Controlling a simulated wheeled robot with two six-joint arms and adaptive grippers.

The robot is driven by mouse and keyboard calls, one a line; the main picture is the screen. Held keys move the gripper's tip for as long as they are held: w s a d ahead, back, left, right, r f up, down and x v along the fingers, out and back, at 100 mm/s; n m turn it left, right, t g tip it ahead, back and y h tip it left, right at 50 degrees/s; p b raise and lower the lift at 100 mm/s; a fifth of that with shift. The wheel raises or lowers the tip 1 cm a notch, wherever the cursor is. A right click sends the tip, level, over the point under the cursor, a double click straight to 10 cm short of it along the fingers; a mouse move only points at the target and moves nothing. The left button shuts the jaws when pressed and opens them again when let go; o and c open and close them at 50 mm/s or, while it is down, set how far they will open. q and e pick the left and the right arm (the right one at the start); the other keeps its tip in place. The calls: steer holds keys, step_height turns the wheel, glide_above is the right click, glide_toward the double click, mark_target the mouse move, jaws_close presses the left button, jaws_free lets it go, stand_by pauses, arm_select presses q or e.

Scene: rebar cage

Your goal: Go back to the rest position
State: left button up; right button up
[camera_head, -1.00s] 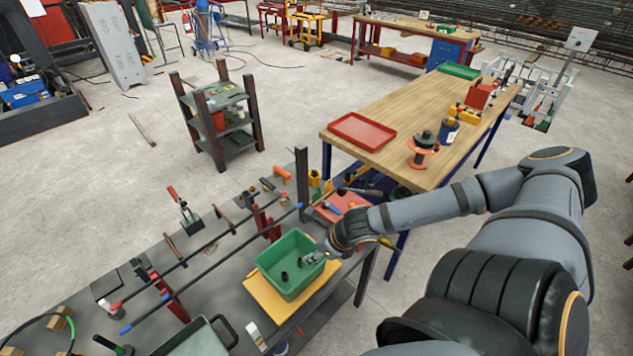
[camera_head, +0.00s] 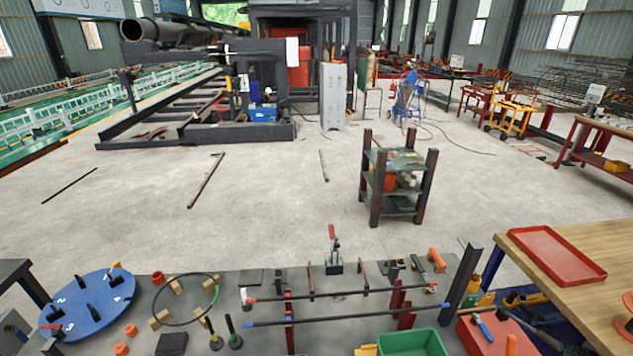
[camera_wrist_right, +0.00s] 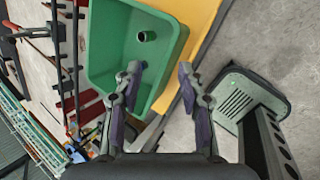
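My right gripper (camera_wrist_right: 160,80) shows in the right wrist view with its two fingers spread apart and nothing between them. It hangs over the edge of a green bin (camera_wrist_right: 112,42), with one finger over the bin and the other over the yellow board (camera_wrist_right: 197,40). A small dark cylindrical part (camera_wrist_right: 146,36) lies in the bin. In the head view the green bin (camera_head: 412,343) is at the bottom edge, partly cut off. Neither arm shows in the head view, and my left gripper is out of sight.
The grey workbench (camera_head: 265,330) carries rods (camera_head: 340,316), red supports and a blue round plate (camera_head: 88,302). A wooden table (camera_head: 590,300) with a red tray (camera_head: 556,256) stands at right. A dark shelf (camera_head: 398,180) stands on open floor.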

steer(key=s+a+m+g, duration=0.1)
steer(key=s+a+m, duration=0.15)
steer(key=m, duration=0.85)
steer(key=s+a+m+g, duration=0.1)
steer(key=s+a+m, duration=0.15)
steer(key=m, duration=0.85)
steer(key=s+d+f+g+b, duration=0.1)
steer(key=d+f+b, duration=0.1)
steer(key=f, duration=1.2)
steer(key=s+d+f+g+b, duration=0.1)
steer(key=f+b, duration=0.1)
steer(key=f, duration=1.2)
steer(key=s+d+f+b, duration=0.1)
steer(key=s+f+b, duration=0.1)
steer(key=s+f, duration=1.7)
step_height(320, 180, down, 2)
steer(key=shift+g+h+b, duration=0.3)
steer(key=shift+g, duration=0.1)
steer(key=shift+d, duration=0.15)
